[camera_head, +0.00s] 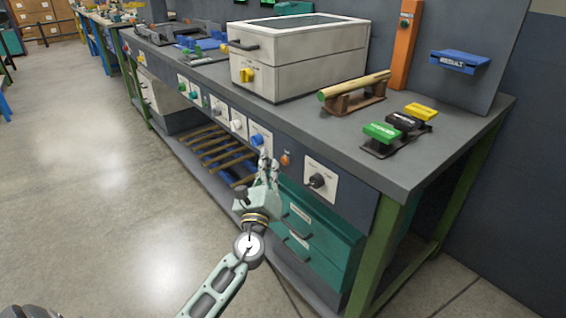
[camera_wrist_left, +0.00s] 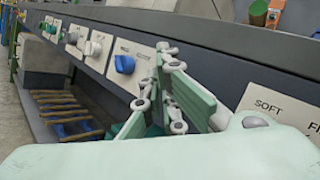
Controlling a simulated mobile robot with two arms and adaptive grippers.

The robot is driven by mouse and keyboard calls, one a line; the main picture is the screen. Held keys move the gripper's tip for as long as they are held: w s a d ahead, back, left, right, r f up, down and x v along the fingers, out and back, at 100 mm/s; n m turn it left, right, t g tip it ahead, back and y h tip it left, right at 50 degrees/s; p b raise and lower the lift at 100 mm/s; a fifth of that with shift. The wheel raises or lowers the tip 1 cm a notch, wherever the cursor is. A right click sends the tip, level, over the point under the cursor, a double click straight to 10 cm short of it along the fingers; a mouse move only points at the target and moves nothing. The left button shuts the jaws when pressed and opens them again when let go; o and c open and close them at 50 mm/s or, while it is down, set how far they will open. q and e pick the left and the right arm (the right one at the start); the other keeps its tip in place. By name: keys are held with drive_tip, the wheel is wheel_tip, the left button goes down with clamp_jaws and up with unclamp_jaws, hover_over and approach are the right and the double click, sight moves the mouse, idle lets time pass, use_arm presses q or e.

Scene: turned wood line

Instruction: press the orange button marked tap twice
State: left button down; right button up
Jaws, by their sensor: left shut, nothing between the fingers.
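A small orange button (camera_head: 285,159) sits on the dark front panel of the workbench. It lies between the blue knob plate and the black knob plate, and its label is too small to read. My left gripper (camera_head: 268,159) is shut and empty just left of the button in the head view. I cannot tell if its fingertips touch the panel. In the left wrist view its green fingers (camera_wrist_left: 168,62) point at the panel, and the button does not show, probably hidden behind them. My right gripper is not in view.
A blue knob (camera_head: 257,139) is on the left, and it also shows in the left wrist view (camera_wrist_left: 125,64). A black knob (camera_head: 317,181) is on the right. Green drawers (camera_head: 318,232) are below. A white box (camera_head: 298,58) and colored pedals (camera_head: 382,131) stand on the bench.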

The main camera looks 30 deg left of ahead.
use_arm(q)
drive_tip(key=shift+w+d, duration=0.1)
drive_tip(key=shift+w, duration=0.05)
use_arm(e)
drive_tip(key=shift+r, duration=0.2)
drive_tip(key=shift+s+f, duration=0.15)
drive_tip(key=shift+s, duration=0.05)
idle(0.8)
use_arm(q)
drive_tip(key=shift+w, duration=0.15)
drive_tip(key=shift+w+d, duration=0.15)
drive_tip(key=shift+w, duration=0.05)
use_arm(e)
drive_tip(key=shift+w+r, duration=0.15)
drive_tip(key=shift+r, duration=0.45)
use_arm(q)
drive_tip(key=shift+w, duration=0.1)
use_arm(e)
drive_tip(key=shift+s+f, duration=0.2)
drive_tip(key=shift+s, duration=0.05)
